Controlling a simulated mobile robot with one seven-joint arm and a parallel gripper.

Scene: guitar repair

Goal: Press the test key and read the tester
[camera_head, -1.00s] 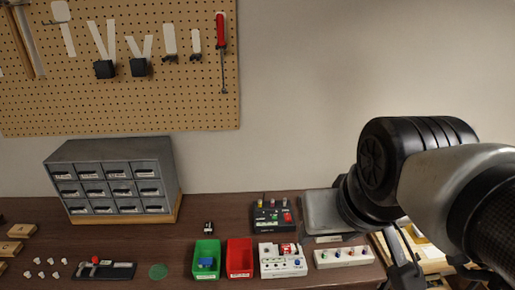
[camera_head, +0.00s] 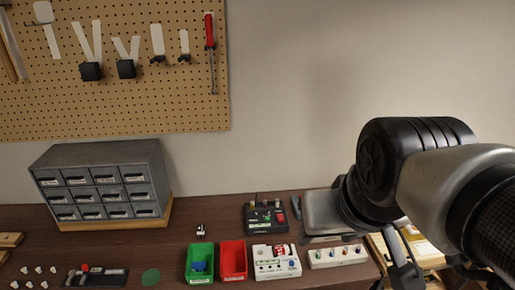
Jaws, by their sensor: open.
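A white box (camera_head: 277,265) with a blue knob, several small dark points and a red-and-white part on top stands at the front of the bench. A black box (camera_head: 258,221) with a red button and several small posts stands just behind it. I cannot tell which of the two is the tester, and no reading is legible. My gripper (camera_head: 437,272) is at the lower right, partly cut off by the bottom edge. Its dark fingers are apart, and I see nothing held. It appears to the right of both boxes.
A green bin (camera_head: 188,273) holding a blue part and a red bin (camera_head: 233,276) stand left of the white box. A white strip with coloured knobs (camera_head: 337,258) and a grey tray (camera_head: 322,216) lie right. A drawer cabinet (camera_head: 100,157) stands left.

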